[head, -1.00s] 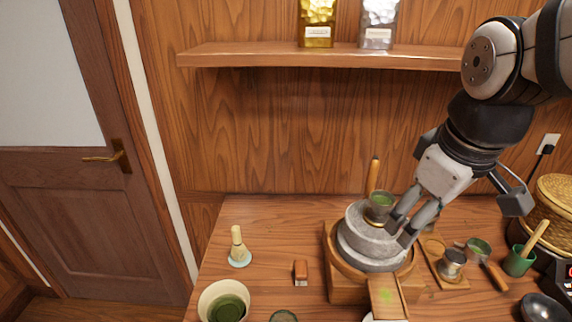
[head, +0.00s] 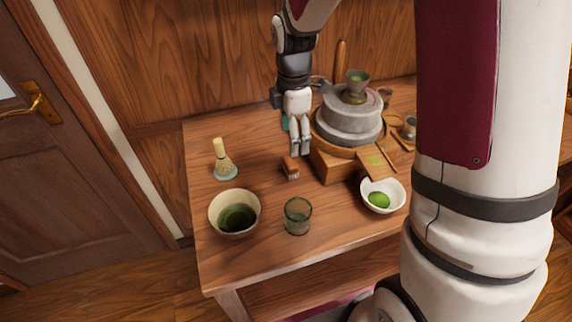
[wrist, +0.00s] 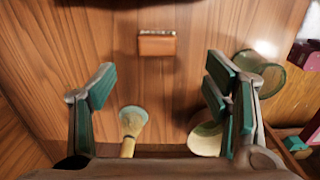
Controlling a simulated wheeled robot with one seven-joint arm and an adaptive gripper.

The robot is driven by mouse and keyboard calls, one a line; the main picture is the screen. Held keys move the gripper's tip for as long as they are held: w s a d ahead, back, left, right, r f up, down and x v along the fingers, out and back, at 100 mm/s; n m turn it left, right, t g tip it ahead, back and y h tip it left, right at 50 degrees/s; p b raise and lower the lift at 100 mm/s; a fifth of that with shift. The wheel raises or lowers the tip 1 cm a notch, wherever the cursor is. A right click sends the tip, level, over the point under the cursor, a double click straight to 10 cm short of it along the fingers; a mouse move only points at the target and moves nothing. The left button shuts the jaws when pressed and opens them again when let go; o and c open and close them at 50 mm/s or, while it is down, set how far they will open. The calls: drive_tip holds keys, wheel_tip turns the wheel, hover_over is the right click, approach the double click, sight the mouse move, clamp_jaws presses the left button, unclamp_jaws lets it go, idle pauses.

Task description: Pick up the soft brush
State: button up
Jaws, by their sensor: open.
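The soft brush (head: 291,168) is a small brown block with pale bristles, lying on the wooden table left of the stone mill. In the wrist view it shows as a brown block (wrist: 157,45) with a speckled bristle edge along its top. My gripper (head: 300,151) points down close above and behind the brush in the head view, and is open and empty. In the wrist view the green-padded fingers (wrist: 160,92) are wide apart, and the brush lies beyond their tips, between them from side to side. No contact with the brush shows.
The bamboo whisk (head: 221,160) stands left of the brush. A bowl of green tea (head: 215,219), a glass (head: 298,217) and a white dish (head: 395,190) are nearer the front. The stone mill (head: 350,120) on its wooden box is close right of the gripper.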

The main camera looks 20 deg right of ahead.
sight(290, 161)
drive_tip(key=f, duration=1)
drive_tip(key=shift+w+a+f, duration=0.1)
drive_tip(key=shift+w+f, duration=0.1)
drive_tip(key=c, duration=1.2)
